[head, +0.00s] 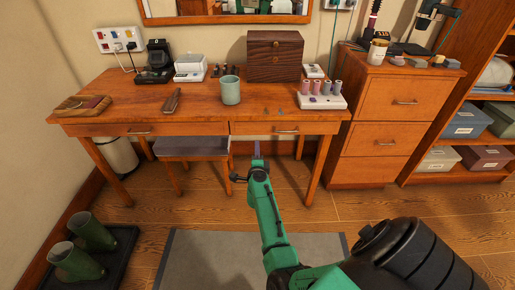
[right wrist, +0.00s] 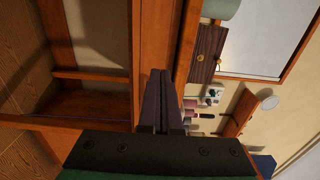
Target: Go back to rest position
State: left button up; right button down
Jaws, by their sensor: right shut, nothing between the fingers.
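My right gripper (head: 257,152) is in the middle of the head view, at the end of my green right arm. It is shut and empty, in front of the wooden desk (head: 120,97) and just below the drawer front's lower edge. In the right wrist view its two dark fingers (right wrist: 161,88) lie together, pointing up the picture. I cannot tell whether they touch the desk. My left gripper is not in either view.
The desk holds a green mug (head: 230,90), a wooden box (head: 275,56) and a white stand with rollers (head: 322,101). A stool (head: 192,146) stands under it. A drawer cabinet (head: 385,120) is at the right. Green boots (head: 75,262) stand at the left. Grey mat (head: 200,260) lies in front.

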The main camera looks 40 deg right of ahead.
jog(key=shift+v, duration=1.1)
jog(key=s+a+f+n+y+p, duration=0.5)
jog(key=a+f+n+y, duration=0.2)
jog(key=a+f+n, duration=0.4)
jog(key=s+a+f+n+g+y+p, duration=0.4)
jog(key=s+f+n, duration=0.3)
jog(key=s+f, duration=0.45)
jog(key=s+f+n+g, duration=0.2)
jog(key=s+n+g, duration=0.1)
jog(key=s, duration=0.6)
jog(key=s+d+f+n+g+p, duration=0.1)
jog(key=s+f+n+g, duration=0.2)
jog(key=s, duration=0.7)
jog(key=s+f+n+g+p, duration=0.1)
jog(key=s+f+n+g, duration=0.1)
jog(key=s, duration=0.7)
jog(key=shift+s+d+f+n+g, duration=0.15)
jog(key=shift+d+f+n+g, duration=0.2)
jog(key=shift+n+g, duration=0.5)
jog(key=shift+a, duration=0.1)
